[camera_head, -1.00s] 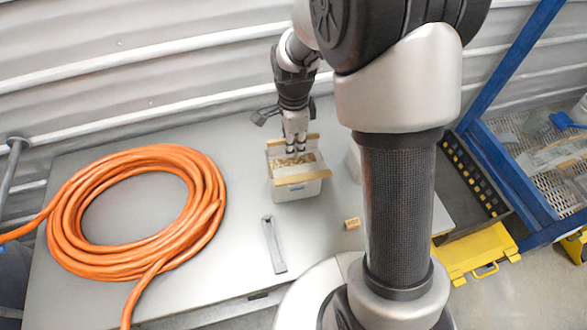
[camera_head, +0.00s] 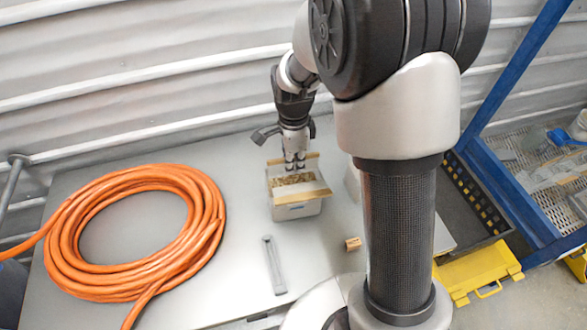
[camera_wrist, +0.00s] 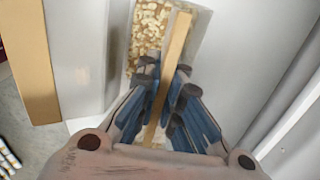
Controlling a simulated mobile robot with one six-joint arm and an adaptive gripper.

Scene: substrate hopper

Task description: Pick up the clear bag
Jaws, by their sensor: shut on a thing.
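A pale bin (camera_head: 298,211) with tan strips along two opposite edges stands on the table, and pale yellow-brown chips show in it. In the wrist view, the chips (camera_wrist: 148,28) lie beside a tan strip (camera_wrist: 178,38), with a see-through sheet around them that looks like the clear bag; its outline is hard to make out. My gripper (camera_head: 294,165) points down at the far side of the bin. In the wrist view, my gripper's blue fingers (camera_wrist: 164,100) are on either side of the tan strip and shut on it. Whether the strip belongs to the bag cannot be told.
A coiled orange hose (camera_head: 135,232) covers the table's left side. A grey bar (camera_head: 273,265) and a small wooden block (camera_head: 353,244) lie in front of the bin. A corrugated wall stands close behind. A blue-framed rack (camera_head: 505,195) and yellow case (camera_head: 480,275) are at right.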

